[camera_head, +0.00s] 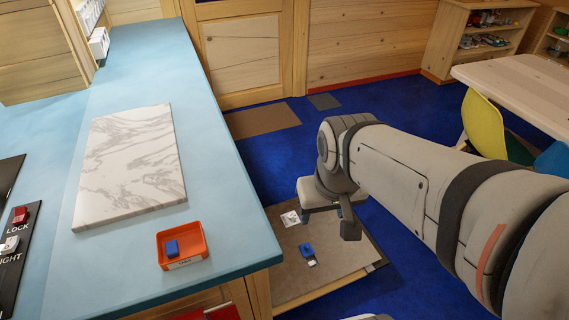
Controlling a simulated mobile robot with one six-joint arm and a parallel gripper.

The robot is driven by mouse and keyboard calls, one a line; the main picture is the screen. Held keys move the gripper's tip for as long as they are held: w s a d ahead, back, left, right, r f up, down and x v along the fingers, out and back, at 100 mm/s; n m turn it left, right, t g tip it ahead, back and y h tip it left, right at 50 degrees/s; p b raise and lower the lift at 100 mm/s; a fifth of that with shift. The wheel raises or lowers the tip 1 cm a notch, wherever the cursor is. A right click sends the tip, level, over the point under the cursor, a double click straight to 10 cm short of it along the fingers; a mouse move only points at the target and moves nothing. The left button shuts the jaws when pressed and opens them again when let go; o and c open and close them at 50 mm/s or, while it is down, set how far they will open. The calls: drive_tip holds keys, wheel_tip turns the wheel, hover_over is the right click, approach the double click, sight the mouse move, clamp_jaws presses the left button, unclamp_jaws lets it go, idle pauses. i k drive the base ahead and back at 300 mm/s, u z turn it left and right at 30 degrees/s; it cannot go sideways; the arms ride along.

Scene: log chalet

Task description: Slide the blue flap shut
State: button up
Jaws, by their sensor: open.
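I cannot clearly make out a flap. A small blue piece (306,249) lies on a low brown board (345,262) beside the counter, with a small pale piece (312,262) touching or close to it. Another blue piece (172,247) sits inside an orange tray (197,228) on the counter. Which of these, if either, is the flap I cannot tell. My gripper (330,213) is open and points down above the low board, up and to the right of the blue piece there. It appears empty and apart from it.
The light-blue counter (230,215) holds a marble slab (130,165) and a dark switch panel (14,262) marked LOCK. A white card (290,218) lies on the low board. A yellow chair (484,122) and pale table (520,85) stand at right.

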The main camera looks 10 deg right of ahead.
sight(307, 250)
drive_tip(key=u, duration=0.2)
drive_tip(key=k, duration=1.35)
drive_tip(key=z, duration=0.3)
drive_tip(key=i, duration=1)
drive_tip(key=k, duration=0.65)
